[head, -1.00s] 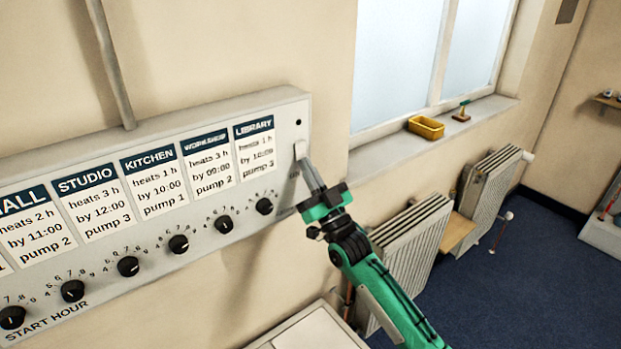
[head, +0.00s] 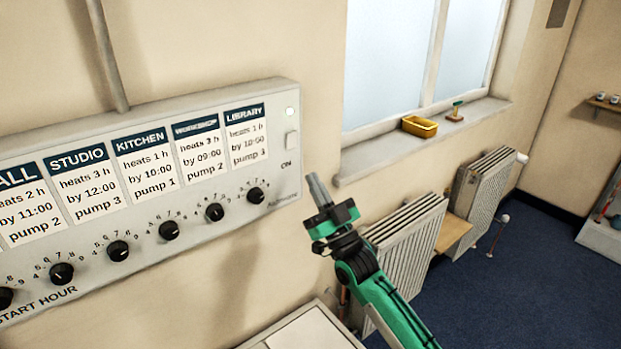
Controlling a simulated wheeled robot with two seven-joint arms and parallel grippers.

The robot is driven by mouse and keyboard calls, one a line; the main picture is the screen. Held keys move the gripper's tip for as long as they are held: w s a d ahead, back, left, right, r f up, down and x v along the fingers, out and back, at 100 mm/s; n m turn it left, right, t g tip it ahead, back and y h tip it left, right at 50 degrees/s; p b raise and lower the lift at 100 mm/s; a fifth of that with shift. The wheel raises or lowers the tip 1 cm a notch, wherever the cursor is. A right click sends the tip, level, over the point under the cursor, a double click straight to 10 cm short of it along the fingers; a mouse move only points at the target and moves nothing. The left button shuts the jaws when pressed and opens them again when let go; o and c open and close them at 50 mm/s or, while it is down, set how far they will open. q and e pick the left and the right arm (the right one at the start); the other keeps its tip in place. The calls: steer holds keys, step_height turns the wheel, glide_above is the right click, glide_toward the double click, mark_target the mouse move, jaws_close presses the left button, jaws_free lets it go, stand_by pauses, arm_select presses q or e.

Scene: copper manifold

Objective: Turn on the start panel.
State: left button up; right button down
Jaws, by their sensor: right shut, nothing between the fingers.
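The start panel (head: 235,228) is a pale grey box on the wall, with room cards above a row of black dials. Its white switch (head: 291,141) sits at the right end, above the word ON. A small round lamp (head: 290,112) above the switch is lit white. My right gripper (head: 313,180) is shut and empty, just right of the panel's right edge and apart from the switch. My left gripper is not in view.
A window sill (head: 400,150) to the right holds a yellow tray (head: 419,126) and a small green-topped object (head: 456,111). Radiators (head: 405,250) stand below the sill. A pale surface (head: 305,333) lies below the panel.

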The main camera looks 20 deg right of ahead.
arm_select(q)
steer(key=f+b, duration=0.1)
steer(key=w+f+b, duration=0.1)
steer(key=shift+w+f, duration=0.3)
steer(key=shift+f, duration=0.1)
arm_select(e)
steer(key=v, duration=0.6)
steer(key=shift+w+f, duration=0.2)
steer(key=shift+f, duration=0.2)
